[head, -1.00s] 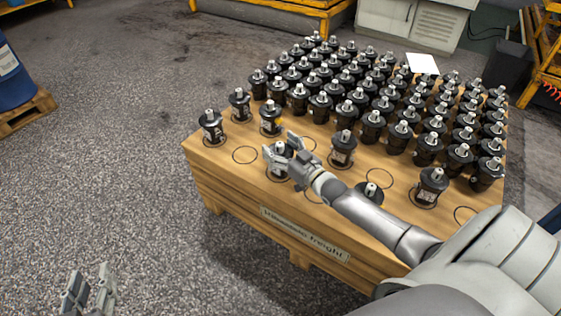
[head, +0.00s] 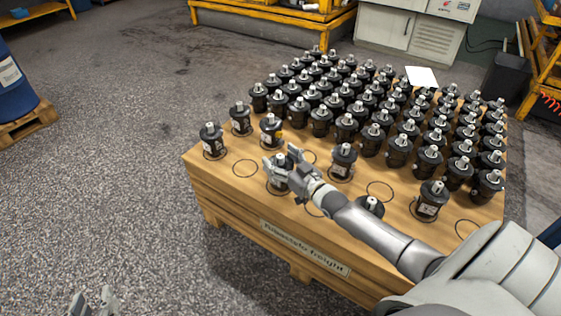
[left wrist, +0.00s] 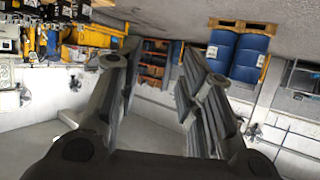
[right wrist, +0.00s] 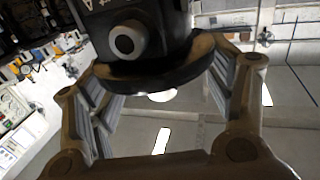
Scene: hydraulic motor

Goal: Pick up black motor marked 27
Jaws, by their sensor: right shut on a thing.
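My right gripper (head: 281,162) is shut on a black motor (head: 279,186) at the front of the wooden pallet box (head: 240,195). In the right wrist view, the held motor (right wrist: 135,45) sits between the fingers, its dark flange and round metal shaft end facing the camera. The fingers hide part of it in the head view, and its number cannot be read. I cannot tell whether it still touches the wood. My left gripper (head: 94,300) is at the bottom left of the head view, away from the box. Its fingers (left wrist: 160,85) are apart and empty.
Labelled motors stand near the held one, at the left corner (head: 211,143), behind it (head: 343,162) and to the right (head: 429,203). My right forearm partly covers another motor (head: 370,206). Dense rows of motors fill the back. Several marked circles are empty. A blue barrel (head: 12,75) stands far left.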

